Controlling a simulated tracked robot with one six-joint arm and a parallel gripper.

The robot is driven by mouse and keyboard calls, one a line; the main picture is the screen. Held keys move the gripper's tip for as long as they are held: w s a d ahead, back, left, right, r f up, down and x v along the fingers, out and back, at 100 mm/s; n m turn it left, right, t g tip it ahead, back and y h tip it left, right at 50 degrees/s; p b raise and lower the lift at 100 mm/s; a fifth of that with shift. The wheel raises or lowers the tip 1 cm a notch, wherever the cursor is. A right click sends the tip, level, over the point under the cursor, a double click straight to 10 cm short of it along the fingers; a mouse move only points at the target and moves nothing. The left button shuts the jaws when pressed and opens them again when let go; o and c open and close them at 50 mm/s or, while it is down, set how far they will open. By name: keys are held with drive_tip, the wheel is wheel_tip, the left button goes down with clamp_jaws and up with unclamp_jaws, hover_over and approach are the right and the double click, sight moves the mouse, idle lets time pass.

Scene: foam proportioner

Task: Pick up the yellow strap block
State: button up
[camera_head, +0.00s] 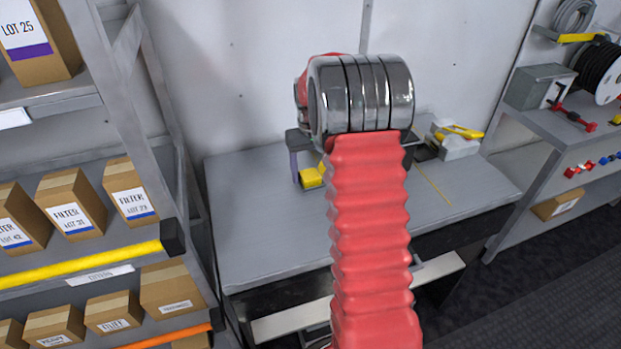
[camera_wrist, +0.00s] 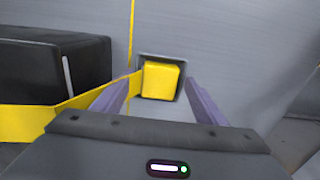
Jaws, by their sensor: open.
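The yellow strap block (camera_wrist: 160,80) sits in a shallow grey square holder in the wrist view, a little above the picture's middle. My gripper (camera_wrist: 160,86) is open, with its two purple fingers on either side of the block in the picture. A gap shows on each side, and nothing is held. In the head view my gripper's left finger (camera_head: 294,166) points down over the grey bench. A yellow piece (camera_head: 312,177) shows beside it; I cannot tell if it is the block. My red arm hides the rest of the gripper there.
A black box (camera_wrist: 50,68) with a yellow band (camera_wrist: 60,113) at its foot is close to the left finger in the wrist view. The bench (camera_head: 255,235) is clear at its left front. Shelves of cartons (camera_head: 73,205) stand left; a grey workbench (camera_head: 545,115) stands right.

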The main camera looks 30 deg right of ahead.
idle(0.5)
drive_tip(key=c, duration=1.2)
